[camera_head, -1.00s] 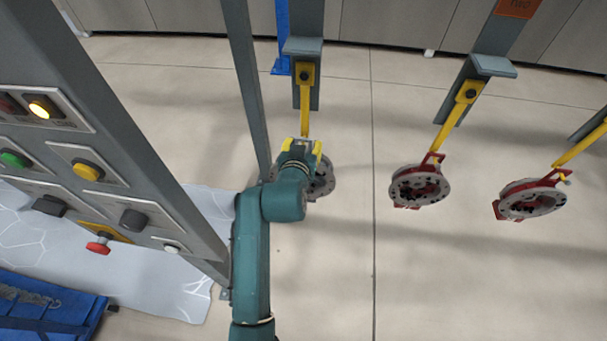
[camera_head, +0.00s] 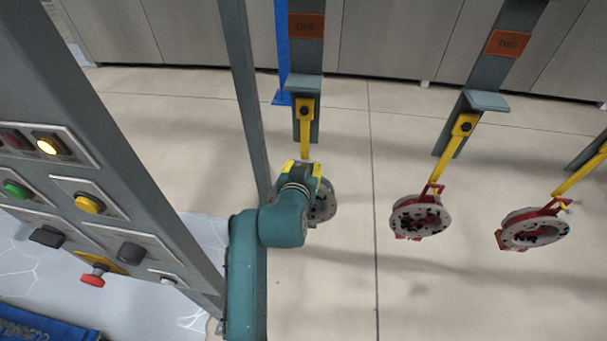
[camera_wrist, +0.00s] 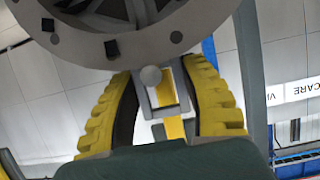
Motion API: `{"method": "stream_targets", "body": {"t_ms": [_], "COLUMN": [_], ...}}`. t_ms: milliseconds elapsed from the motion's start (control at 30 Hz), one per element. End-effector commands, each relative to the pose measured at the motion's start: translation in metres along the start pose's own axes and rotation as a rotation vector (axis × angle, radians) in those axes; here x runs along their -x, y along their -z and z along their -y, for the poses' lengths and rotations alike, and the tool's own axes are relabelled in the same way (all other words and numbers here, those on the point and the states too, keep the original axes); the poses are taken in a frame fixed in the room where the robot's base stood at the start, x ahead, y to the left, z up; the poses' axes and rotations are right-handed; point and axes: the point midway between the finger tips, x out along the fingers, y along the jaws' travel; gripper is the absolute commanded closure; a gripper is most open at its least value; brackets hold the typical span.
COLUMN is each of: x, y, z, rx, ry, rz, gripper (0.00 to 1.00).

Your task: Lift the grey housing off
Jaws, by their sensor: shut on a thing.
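The grey housing (camera_head: 324,204), a round ring with holes, shows at the first hanger, partly hidden behind my gripper (camera_head: 313,172). In the wrist view the housing (camera_wrist: 110,45) fills the top left, close to the fingertips. My gripper (camera_wrist: 152,80) has yellow ribbed fingers closed in toward each other at the housing's edge; the exact contact is hard to see. The yellow hook (camera_head: 305,132) hangs from the post marked ONE and runs down to my gripper. In the wrist view a yellow strip shows between the fingers. Whether the hook still bears the housing is hidden.
Two red-and-grey housings (camera_head: 420,216) (camera_head: 534,229) hang on yellow hooks to the right. A button panel (camera_head: 90,204) on a grey frame stands close on the left. A thin grey post (camera_head: 244,90) rises beside my arm. The floor below the hangers is clear.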

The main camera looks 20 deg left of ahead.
Motion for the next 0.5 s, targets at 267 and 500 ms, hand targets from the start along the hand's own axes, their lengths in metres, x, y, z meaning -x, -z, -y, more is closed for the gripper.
{"method": "stream_targets", "body": {"t_ms": [267,500], "x": [0.022,0.055], "y": [-0.005,-0.019], "z": [0.0,0.0], "rx": [0.0,0.0], "ry": [0.0,0.001], "rz": [-0.011,-0.01], "gripper": [0.96,0.96]}}
